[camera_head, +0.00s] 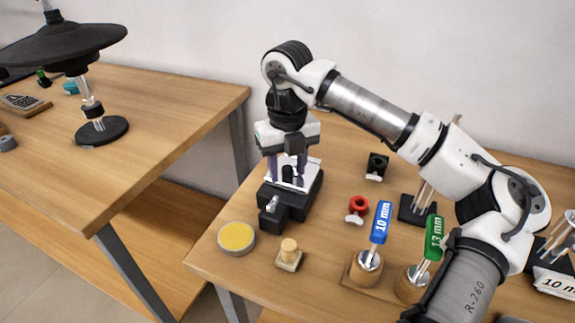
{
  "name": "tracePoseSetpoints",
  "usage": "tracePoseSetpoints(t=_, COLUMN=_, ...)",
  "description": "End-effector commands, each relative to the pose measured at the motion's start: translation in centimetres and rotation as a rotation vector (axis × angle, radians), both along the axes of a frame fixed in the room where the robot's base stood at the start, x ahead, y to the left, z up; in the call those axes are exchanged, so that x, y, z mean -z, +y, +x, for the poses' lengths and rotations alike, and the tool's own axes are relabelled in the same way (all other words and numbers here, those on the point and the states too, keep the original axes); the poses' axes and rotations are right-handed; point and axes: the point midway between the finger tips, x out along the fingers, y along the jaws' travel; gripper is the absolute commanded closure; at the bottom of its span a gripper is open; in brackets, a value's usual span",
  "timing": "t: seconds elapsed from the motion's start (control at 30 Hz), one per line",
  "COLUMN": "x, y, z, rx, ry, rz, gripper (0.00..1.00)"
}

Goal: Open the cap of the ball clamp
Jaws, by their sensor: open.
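My gripper (289,178) points down over a black clamp-like device (294,207) near the left end of the right table. Its two fingers are apart, with a dark upright part of the device between them. I cannot tell whether the fingers touch it. The device has a pale plate on top and a smaller black block with a metal piece at its front. I cannot tell for sure that this is the ball clamp. Its cap is not clearly seen, as my gripper hides much of the top.
A yellow-topped round tin (237,237) and a small wooden knob on a base (289,255) stand in front. A red ring part (358,207), a black block (376,165), and blue (381,222) and green (434,238) handled tools stand to the right. A gap separates the left table (150,130).

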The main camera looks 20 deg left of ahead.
Motion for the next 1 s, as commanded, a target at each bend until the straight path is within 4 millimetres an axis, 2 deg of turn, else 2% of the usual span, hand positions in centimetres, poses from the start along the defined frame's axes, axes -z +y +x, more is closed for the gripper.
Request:
tracePoseSetpoints(t=0.3, x=0.26, y=-0.01, z=0.0, rx=0.0, ry=0.0, rz=0.0, gripper=0.58)
tracePoseSetpoints(t=0.63, x=0.24, y=-0.01, z=0.0, rx=0.0, ry=0.001, rz=-0.001, gripper=1.0)
tracePoseSetpoints(t=1.0, x=0.01, y=0.25, z=-0.01, rx=0.0, ry=0.013, rz=-0.001, gripper=1.0)
